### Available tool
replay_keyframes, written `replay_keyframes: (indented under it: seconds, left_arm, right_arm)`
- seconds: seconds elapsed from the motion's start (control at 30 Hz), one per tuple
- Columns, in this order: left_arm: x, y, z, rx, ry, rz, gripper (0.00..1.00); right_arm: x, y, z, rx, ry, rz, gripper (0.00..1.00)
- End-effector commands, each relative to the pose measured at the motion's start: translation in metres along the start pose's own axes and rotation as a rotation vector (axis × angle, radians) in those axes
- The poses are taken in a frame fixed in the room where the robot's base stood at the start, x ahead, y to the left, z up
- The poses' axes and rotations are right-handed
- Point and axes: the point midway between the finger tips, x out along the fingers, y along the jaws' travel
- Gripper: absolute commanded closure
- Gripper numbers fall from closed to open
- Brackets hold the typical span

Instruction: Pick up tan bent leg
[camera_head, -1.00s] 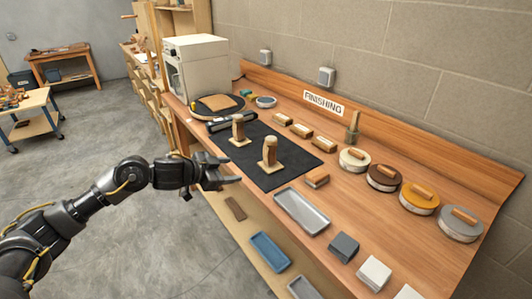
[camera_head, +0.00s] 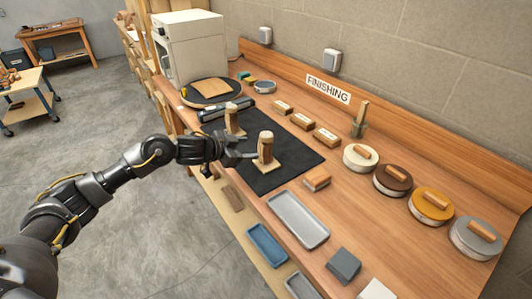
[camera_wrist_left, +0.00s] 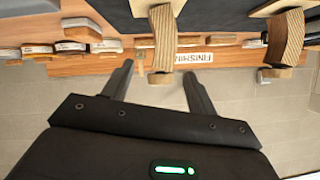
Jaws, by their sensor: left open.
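Two bent wooden legs stand on light wooden bases on a black mat (camera_head: 290,165). The nearer leg (camera_head: 265,146) looks light tan; it also shows in the left wrist view (camera_wrist_left: 163,38). The other leg (camera_head: 232,119) is farther left and looks browner in the left wrist view (camera_wrist_left: 286,38). My left gripper (camera_head: 247,154) is open and empty, just left of the nearer leg. In the left wrist view the end of that leg appears between the fingertips (camera_wrist_left: 157,70); contact cannot be told. My right gripper is not in view.
A grey tray (camera_head: 298,219), a sanding block (camera_head: 317,179) and several round tins (camera_head: 431,206) lie right of the mat. Wooden blocks (camera_head: 304,121) line its back edge. A black tool (camera_head: 225,108) lies close behind the farther leg.

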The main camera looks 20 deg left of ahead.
Motion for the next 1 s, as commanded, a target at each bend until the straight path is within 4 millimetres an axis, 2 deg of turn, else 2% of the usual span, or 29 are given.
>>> replay_keyframes:
  seconds: [0.1, 0.37, 0.53, 0.7, 1.0]
  left_arm:
    - [0.013, 0.0, -0.001, 0.001, 0.0, 0.002, 0.42]
    - [0.022, 0.0, -0.004, 0.002, 0.001, 0.003, 0.42]
    - [0.045, -0.006, -0.008, 0.002, -0.001, 0.004, 0.42]
    - [0.066, -0.005, -0.007, 0.002, 0.001, 0.004, 0.42]
    - [0.07, -0.005, -0.005, 0.004, 0.001, 0.003, 0.43]
  right_arm:
    - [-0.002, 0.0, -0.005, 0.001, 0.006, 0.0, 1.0]
    - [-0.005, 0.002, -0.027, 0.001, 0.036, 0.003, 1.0]
    - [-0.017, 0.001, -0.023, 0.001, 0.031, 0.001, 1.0]
    - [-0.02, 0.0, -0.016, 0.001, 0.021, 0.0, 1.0]
    - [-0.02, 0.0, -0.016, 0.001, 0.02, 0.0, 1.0]
